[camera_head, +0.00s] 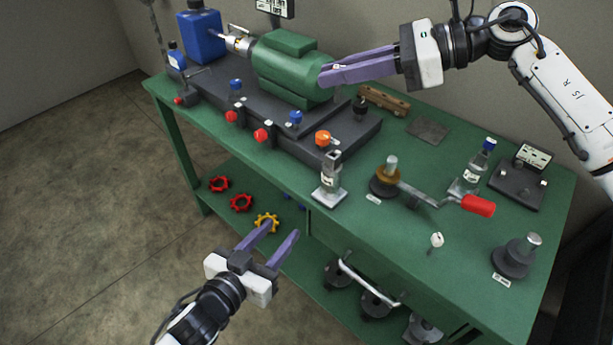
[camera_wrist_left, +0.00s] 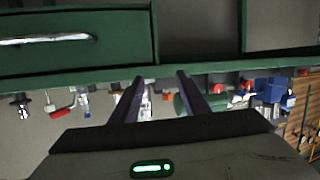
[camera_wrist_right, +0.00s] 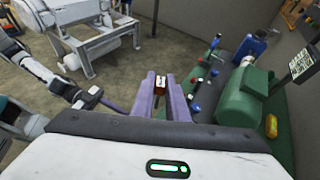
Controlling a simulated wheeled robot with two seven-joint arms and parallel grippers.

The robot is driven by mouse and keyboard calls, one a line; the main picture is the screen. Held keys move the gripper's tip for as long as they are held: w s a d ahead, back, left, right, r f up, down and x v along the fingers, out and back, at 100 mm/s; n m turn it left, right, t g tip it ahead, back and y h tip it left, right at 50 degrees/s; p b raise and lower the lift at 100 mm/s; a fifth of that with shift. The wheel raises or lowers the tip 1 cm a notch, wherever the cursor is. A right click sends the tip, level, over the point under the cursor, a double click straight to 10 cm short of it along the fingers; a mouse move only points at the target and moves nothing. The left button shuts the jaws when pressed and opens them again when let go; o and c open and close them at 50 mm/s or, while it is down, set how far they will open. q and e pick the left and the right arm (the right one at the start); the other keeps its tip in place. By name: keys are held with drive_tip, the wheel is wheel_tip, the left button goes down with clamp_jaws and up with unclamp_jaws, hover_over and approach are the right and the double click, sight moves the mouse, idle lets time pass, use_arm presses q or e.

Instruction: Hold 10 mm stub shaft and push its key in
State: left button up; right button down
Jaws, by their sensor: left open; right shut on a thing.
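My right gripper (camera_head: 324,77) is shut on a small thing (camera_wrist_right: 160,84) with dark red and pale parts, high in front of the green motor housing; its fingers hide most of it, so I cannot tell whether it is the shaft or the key. My left gripper (camera_head: 283,232) is open and empty, in front of the bench, with its fingers well apart. Grey upright shafts on dark round bases stand on the bench, one by a brown ring (camera_head: 383,177) and one at the right front (camera_head: 531,240). Their labels are too small to read, so the 10 mm one is unclear.
The green bench (camera_head: 470,265) carries a green motor housing (camera_head: 287,65) on a dark base, a blue container (camera_head: 202,36), a red-handled crank (camera_head: 478,205) and a bottle (camera_head: 478,165). Red handwheels (camera_head: 241,203) lie on the lower shelf. Floor at left is free.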

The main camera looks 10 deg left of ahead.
sight(331, 177)
use_arm(q)
drive_tip(key=w+d+r+m+h, duration=0.2)
drive_tip(key=w+d+r+h, duration=0.1)
drive_tip(key=r, duration=0.3)
drive_tip(key=w+d+r+m+h, duration=0.2)
drive_tip(key=d+r, duration=0.1)
drive_tip(key=r, duration=0.2)
drive_tip(key=x, duration=1.1)
drive_tip(key=shift+w+r+t, duration=0.4)
drive_tip(key=shift+w+r, duration=0.05)
drive_tip(key=shift+w, duration=0.05)
